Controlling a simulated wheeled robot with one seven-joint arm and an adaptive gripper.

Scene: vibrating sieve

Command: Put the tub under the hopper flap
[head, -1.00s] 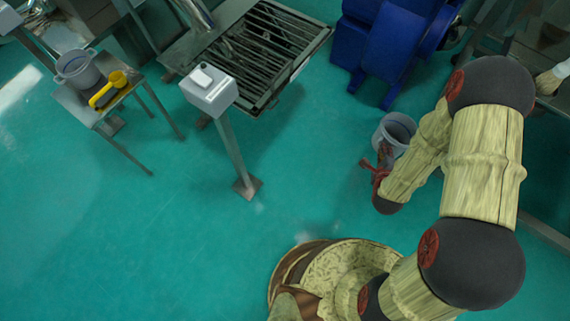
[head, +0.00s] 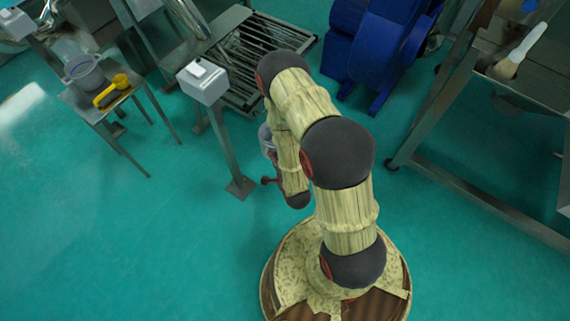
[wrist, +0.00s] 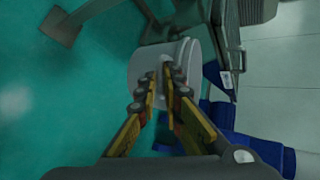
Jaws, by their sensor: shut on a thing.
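A light grey tub (wrist: 140,68) is between the fingers of my gripper (wrist: 166,88) in the wrist view. The fingers are shut on its side wall, and the tub appears tilted in that view. In the head view only a sliver of the held tub (head: 266,137) shows at the left of my arm, above the floor beside the slatted metal frame. My arm hides the rest of it and most of the gripper. I cannot make out a hopper flap in either view.
A grey box on a post (head: 225,150) stands near my gripper. The slatted frame (head: 240,85) and blue machine (head: 375,50) are behind. Left floor is clear.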

